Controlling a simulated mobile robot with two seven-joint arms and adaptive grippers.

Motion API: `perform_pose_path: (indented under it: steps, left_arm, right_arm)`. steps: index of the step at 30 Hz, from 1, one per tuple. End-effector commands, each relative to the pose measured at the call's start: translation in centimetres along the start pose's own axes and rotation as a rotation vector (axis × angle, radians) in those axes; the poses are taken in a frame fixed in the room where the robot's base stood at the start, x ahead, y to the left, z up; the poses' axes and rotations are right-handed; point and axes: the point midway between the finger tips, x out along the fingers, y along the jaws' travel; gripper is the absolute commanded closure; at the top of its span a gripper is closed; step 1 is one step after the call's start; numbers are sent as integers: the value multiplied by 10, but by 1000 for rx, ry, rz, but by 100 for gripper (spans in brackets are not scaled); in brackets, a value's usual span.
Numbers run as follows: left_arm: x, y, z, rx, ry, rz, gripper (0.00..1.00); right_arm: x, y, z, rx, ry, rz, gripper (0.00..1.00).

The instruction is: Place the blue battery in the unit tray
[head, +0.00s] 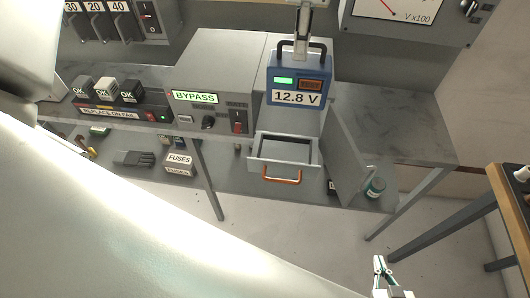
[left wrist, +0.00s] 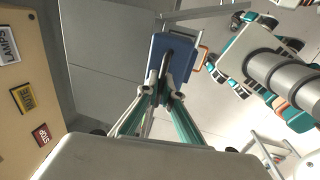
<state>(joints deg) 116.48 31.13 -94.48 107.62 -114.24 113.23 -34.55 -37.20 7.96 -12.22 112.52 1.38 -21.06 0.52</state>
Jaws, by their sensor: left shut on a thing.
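The blue battery (head: 271,88) shows a green light and a "12.8 V" label, with a dark handle on top. My left gripper (head: 302,58) is shut on that handle and holds the battery upright, above and behind the unit tray in the head view. In the left wrist view the battery (left wrist: 180,46) hangs beyond the fingers (left wrist: 163,80). The unit tray (head: 256,164) is pulled out, with an orange handle at its front; its visible inside looks empty. My right gripper (head: 379,264) is low at the right, far from both; its finger gap is unclear.
A grey unit with a "BYPASS" display (head: 195,97) stands left of the battery. An open door panel (head: 345,150) stands right of the tray. A dark box with OK blocks (head: 120,108) is further left. A jar (head: 375,188) and fuse boxes (head: 179,162) sit on the lower shelf.

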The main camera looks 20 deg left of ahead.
Motion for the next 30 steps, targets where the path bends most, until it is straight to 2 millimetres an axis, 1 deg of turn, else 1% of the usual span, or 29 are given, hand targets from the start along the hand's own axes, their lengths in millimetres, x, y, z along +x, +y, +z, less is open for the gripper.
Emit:
perform_pose_path:
  steps: [4,8,24,27,30]
  left_arm:
    - [-3,0,0,14,-6,4,100]
    - [10,-4,0,20,-6,1,100]
    - [119,-25,-1,18,-5,-1,100]
    - [135,-28,-1,18,-5,0,100]
    - [145,-30,0,17,-7,1,100]
  right_arm:
    - [0,0,0,0,-1,0,100]
    - [0,0,1,0,-2,0,100]
    - [0,1,0,-1,-3,1,100]
    - [-1,1,0,-1,-3,1,100]
    - [-1,1,-1,-1,-2,1,100]
